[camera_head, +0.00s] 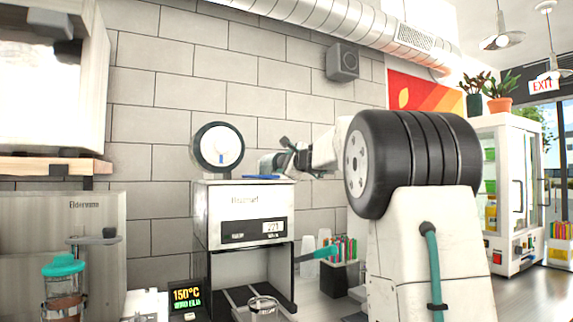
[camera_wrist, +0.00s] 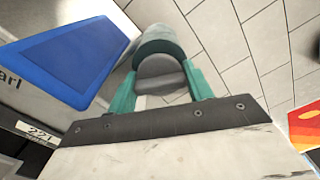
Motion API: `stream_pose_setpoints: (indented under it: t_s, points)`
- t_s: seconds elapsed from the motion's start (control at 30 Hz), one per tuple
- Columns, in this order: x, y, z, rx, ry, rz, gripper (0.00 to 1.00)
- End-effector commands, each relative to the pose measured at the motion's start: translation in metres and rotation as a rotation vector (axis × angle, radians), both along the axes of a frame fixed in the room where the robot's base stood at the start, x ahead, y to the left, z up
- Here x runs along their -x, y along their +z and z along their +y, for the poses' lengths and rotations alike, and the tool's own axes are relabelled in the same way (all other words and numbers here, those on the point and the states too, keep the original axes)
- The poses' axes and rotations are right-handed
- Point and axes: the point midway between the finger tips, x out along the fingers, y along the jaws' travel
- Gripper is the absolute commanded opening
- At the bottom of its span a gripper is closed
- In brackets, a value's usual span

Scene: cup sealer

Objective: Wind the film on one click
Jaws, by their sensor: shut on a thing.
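The cup sealer (camera_head: 250,210) is a white and steel box with a lit display, standing against the tiled wall. A round white film roll (camera_head: 217,148) with a dark rim is mounted above it. My gripper (camera_head: 268,164) is just above the sealer's right side, to the right of the roll. In the wrist view my gripper (camera_wrist: 163,82) has its teal fingers shut on a rounded grey knob (camera_wrist: 160,72). The blue top plate (camera_wrist: 72,52) of the sealer lies to the left. The knob's link to the roll is hidden.
A teal-handled lever (camera_head: 320,253) sticks out at the sealer's right, by a dark holder (camera_head: 340,276) of colourful sticks. A blender with a teal lid (camera_head: 63,265) and a 150°C display (camera_head: 187,297) are at the left.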

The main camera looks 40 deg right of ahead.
Motion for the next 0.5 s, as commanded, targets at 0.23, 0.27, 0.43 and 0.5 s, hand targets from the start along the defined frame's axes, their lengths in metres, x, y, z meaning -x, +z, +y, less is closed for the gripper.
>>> stream_pose_setpoints:
  t_s: [0.23, 0.27, 0.43, 0.5]
  points:
    - [-0.0001, -0.0009, -0.0001, -0.225, 0.0, -0.057, 0.28]
    - [-0.0001, -0.001, -0.0001, -0.253, 0.0, -0.064, 0.28]
    - [-0.0001, -0.0011, -0.0002, -0.409, 0.0, -0.105, 0.28]
    - [-0.0001, -0.0012, -0.0001, -0.474, 0.0, -0.121, 0.28]
